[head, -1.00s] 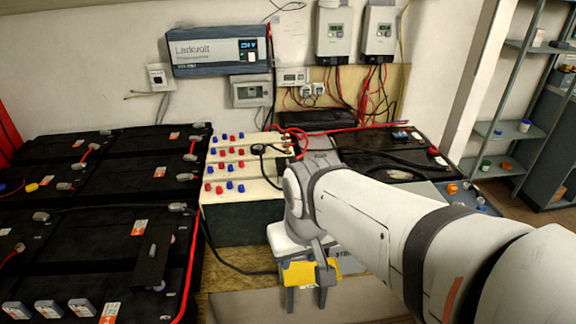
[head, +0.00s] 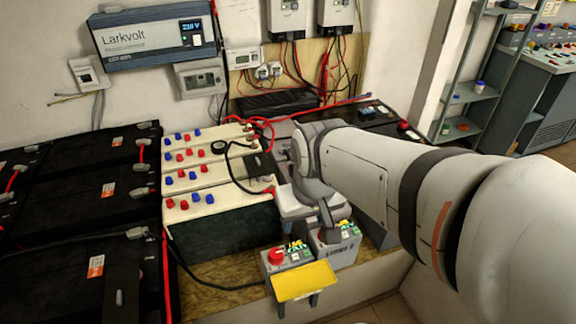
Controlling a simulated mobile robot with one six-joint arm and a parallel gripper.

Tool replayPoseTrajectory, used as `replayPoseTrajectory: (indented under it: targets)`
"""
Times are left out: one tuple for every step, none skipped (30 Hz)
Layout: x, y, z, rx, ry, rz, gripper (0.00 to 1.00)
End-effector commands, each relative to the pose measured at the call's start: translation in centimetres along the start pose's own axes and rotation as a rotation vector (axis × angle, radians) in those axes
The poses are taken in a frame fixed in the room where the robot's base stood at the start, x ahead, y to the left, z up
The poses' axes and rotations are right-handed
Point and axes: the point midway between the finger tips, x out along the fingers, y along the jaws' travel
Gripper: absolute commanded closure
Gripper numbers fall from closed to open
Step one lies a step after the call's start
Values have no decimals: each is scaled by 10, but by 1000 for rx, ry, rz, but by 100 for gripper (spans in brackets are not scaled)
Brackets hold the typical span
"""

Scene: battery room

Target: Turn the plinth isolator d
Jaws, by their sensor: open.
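The likely plinth isolator is a round red knob (head: 276,256) on top of a small grey box (head: 290,263) at the front edge of the battery shelf. A second grey box (head: 345,245) stands right beside it, with a dark top partly hidden by my wrist. My gripper (head: 298,303) is in front of and below the knob in the picture, with a yellow plate and two grey fingers hanging down. The fingers are apart and hold nothing. The gripper looks clear of the knob. I cannot read a letter d on either box.
Cream-topped batteries (head: 215,203) with red and blue terminals stand behind the boxes. Large black batteries (head: 80,210) fill the left. A black cable (head: 215,279) runs along the wooden shelf (head: 215,300). Floor (head: 375,312) shows at front right. A Larkvolt inverter (head: 150,35) hangs on the wall.

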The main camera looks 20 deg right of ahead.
Motion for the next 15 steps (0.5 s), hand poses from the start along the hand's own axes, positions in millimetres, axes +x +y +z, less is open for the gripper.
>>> replayPoseTrajectory:
  targets:
    - [7, 18, -9, -11, -14, -2, 42]
    - [12, 23, -14, -16, -22, -2, 40]
    - [19, 28, -23, -25, -33, -2, 37]
    - [26, 32, -31, -30, -41, -2, 36]
    - [33, 35, -38, -38, -51, -2, 36]
    - [44, 41, -49, -50, -62, -3, 36]
    - [52, 45, -56, -57, -72, -3, 36]
    - [61, 50, -63, -66, -80, -4, 36]
    - [74, 56, -72, -77, -91, -6, 36]
    - [84, 61, -79, -84, -99, -7, 36]
    - [94, 66, -84, -93, -108, -9, 36]
    - [108, 73, -92, -103, -119, -11, 36]
    - [119, 79, -97, -111, -127, -14, 36]
    - [131, 85, -102, -119, -135, -16, 36]
    - [147, 92, -107, -129, -146, -20, 36]
